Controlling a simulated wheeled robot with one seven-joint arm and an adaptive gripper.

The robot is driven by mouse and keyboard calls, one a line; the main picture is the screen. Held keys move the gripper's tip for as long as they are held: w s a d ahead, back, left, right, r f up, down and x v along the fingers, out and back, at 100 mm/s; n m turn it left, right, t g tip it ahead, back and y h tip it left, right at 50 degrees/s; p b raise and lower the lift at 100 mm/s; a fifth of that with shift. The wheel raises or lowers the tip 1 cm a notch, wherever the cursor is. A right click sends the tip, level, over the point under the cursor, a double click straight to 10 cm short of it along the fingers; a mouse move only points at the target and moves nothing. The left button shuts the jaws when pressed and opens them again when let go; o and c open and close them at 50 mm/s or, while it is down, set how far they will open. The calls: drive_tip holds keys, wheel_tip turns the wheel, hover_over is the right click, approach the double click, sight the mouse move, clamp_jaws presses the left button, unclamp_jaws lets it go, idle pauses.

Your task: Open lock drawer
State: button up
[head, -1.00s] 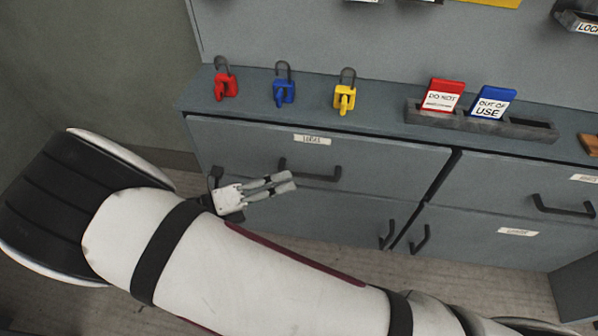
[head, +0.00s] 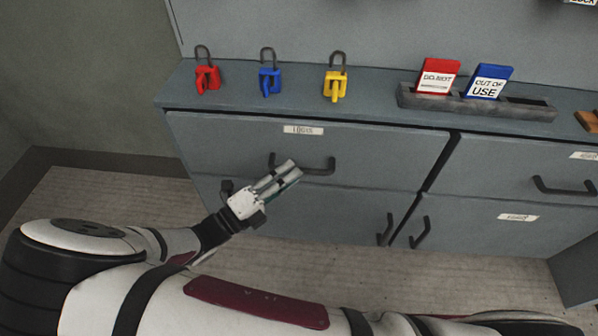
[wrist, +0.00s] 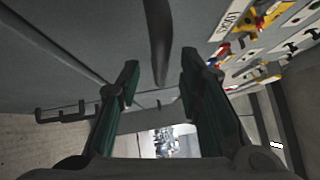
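The lock drawer (head: 380,155) is the grey upper-left drawer, shut, with a small white label (head: 303,130) that seems to read "LOCKS". Its dark bar handle (head: 318,168) is partly hidden by my fingertips in the head view. My gripper (head: 290,172) is at the left part of this handle, with its fingers pointing up and right. In the wrist view the fingers of my gripper (wrist: 160,78) stand apart, and the dark handle bar (wrist: 158,35) shows between and beyond their tips. I cannot tell whether the fingers touch it.
Red (head: 207,78), blue (head: 269,80) and yellow (head: 335,88) padlocks stand on the cabinet top. A grey tray (head: 420,101) there holds a red and a blue tag. A lower door handle (head: 385,230) and a right drawer handle (head: 563,186) stick out. Floor shows at left.

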sight(300, 168)
drive_tip(key=shift+b+x, duration=0.35)
drive_tip(key=shift+x, duration=1.4)
clamp_jaws()
